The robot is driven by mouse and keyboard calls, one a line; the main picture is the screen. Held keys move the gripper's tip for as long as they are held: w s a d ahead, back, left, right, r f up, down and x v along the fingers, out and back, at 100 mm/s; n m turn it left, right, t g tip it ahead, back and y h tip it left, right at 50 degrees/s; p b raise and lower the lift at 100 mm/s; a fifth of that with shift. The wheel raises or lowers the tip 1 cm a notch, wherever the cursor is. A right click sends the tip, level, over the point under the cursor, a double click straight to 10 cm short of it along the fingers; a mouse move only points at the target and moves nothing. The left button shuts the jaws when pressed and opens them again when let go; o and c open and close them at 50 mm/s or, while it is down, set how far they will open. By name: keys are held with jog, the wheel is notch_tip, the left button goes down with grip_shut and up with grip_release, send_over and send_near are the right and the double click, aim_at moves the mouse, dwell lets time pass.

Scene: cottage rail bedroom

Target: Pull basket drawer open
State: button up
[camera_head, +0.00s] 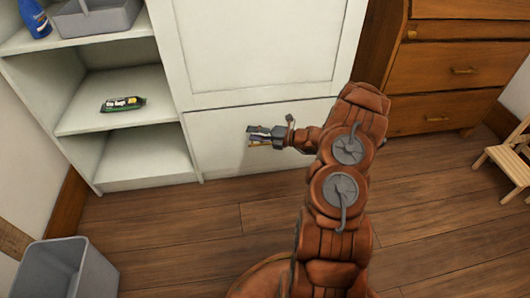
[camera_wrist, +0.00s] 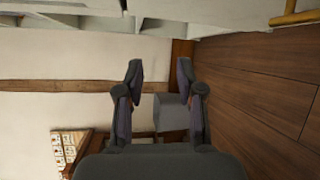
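The basket drawer appears to be the plain white lower front (camera_head: 228,160) of the tall cabinet; it looks shut. A thin brass bar handle (camera_head: 259,144) shows just below my gripper (camera_head: 257,133) in the head view. In the wrist view a brass handle (camera_wrist: 298,17) lies at the upper right, outside my fingers. My gripper (camera_wrist: 160,75) is open, its two fingers apart with nothing held between them. It points left along the cabinet front. Whether it touches the drawer I cannot tell.
Open shelves (camera_head: 130,150) left of the drawer hold a dark packet (camera_head: 123,104), a grey basket (camera_head: 95,17) and a blue bottle (camera_head: 36,18). A grey bin (camera_head: 65,268) stands front left. A wooden dresser (camera_head: 455,70) and stool (camera_head: 510,160) are right. Floor before the drawer is clear.

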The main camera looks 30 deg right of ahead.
aim_at(265, 144)
jog(key=s+d+f+m+t+h+b, duration=0.2)
jog(key=d+f+m+h+b, duration=0.15)
jog(key=d+f+m, duration=0.6)
jog(key=shift+w+a+f+n+h+b, duration=0.1)
jog(key=shift+w+a+f+n+b, duration=0.3)
jog(key=shift+w+f, duration=0.6)
jog(key=shift+w+a+f+n+h+b, duration=0.1)
jog(key=shift+w+a+f+n+b, duration=0.3)
jog(key=shift+w, duration=0.95)
jog(key=shift+w+a+f+n+h+b, duration=0.15)
jog(key=shift+w+f+n+b, duration=0.3)
jog(key=shift+w+f, duration=0.65)
jog(key=shift+w+r, duration=0.1)
jog(key=shift+r, duration=0.05)
jog(key=shift+c, duration=0.4)
grip_shut()
